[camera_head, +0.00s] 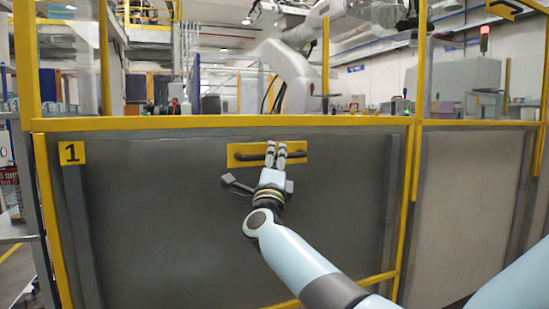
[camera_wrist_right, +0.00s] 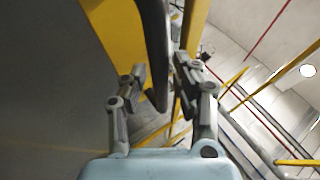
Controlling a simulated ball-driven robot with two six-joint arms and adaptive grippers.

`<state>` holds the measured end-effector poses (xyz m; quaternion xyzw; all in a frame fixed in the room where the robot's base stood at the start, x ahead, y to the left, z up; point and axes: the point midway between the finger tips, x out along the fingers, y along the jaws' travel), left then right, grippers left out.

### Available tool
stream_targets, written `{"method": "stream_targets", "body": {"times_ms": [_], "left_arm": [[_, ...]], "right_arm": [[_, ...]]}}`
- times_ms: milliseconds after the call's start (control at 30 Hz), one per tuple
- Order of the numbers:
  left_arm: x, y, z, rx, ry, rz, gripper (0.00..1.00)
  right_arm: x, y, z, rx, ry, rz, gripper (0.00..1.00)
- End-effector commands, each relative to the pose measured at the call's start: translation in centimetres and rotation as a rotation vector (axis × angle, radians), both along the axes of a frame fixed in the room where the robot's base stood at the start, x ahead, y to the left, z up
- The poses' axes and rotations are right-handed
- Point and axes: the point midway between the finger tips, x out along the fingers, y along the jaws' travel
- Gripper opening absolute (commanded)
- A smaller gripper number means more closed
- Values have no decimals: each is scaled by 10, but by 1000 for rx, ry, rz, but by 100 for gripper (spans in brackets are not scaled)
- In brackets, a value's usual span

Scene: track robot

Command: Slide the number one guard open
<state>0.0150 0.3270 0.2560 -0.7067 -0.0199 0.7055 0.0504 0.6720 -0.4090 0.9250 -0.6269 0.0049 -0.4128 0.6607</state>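The number one guard is a grey panel (camera_head: 180,230) in a yellow frame, with a yellow "1" plate (camera_head: 72,153) at its upper left. A dark bar handle (camera_head: 256,157) sits on a yellow plate (camera_head: 236,150) near the panel's top. My right gripper (camera_head: 276,150) is at the handle, its two fingers reaching up over it. In the right wrist view the handle (camera_wrist_right: 157,50) runs between the fingertips of the right gripper (camera_wrist_right: 160,75). A gap shows beside the left fingertip; contact at the right one is unclear. My left gripper is out of view.
A yellow top rail (camera_head: 200,123) runs above the panel. A yellow post (camera_head: 408,200) separates it from a second pale panel (camera_head: 470,210) at the right. Behind the rail stand a large white robot arm (camera_head: 290,70) and other machines.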

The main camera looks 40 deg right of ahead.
Motion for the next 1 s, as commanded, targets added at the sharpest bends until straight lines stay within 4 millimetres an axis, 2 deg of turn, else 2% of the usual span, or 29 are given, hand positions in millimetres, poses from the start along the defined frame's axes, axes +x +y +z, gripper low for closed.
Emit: {"method": "stream_targets", "body": {"times_ms": [300, 433, 800, 1000], "left_arm": [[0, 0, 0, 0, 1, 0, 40], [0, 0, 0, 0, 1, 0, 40], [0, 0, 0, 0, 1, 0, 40], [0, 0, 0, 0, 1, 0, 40]], "right_arm": [[-1, 0, 0, -2, -1, -1, 38], [-8, 6, -6, -1, 1, -1, 38], [-59, 50, -47, 1, 2, -1, 38], [-76, 64, -59, 1, 0, -1, 38]]}}
